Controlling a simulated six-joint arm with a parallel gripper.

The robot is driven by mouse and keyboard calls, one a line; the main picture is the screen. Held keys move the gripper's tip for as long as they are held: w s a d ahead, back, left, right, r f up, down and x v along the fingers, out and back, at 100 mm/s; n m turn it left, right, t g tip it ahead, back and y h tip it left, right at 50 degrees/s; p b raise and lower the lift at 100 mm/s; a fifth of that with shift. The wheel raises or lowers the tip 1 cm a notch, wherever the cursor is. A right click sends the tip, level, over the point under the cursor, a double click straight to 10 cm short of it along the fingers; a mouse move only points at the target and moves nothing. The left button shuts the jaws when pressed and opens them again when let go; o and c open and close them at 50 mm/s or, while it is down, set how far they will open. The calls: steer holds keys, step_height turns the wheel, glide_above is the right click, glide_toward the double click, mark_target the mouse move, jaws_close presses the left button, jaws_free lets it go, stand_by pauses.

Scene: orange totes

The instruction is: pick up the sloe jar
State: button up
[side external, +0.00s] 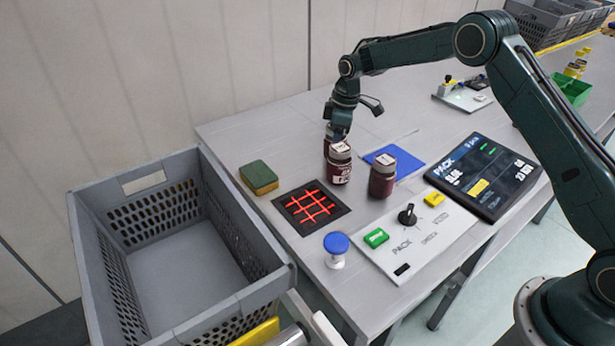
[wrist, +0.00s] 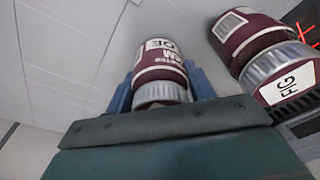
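The sloe jar (wrist: 161,62) is dark red with a silver lid, and its label shows "OE" and "JAM". In the wrist view it sits between the two blue fingers of my gripper (wrist: 163,82), close to both. I cannot tell whether they press on it. In the side view my gripper (side external: 339,132) points down over the sloe jar (side external: 327,146), which is partly hidden by the gripper and a nearer jar. The jar appears upright at table level.
The fig jar (wrist: 243,32) stands close by; it appears to be the nearer jar (side external: 339,168). Another dark jar (side external: 382,180) stands right of it. A grid mat (side external: 284,203), sponge (side external: 259,177), blue-topped button (side external: 336,243), control panel (side external: 425,240) and grey crate (side external: 85,255) surround them.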

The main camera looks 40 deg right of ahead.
steer(key=c, duration=0.5)
steer(key=shift+r, duration=0.15)
steer(key=shift+r, duration=4.9)
steer(key=shift+r, duration=0.15)
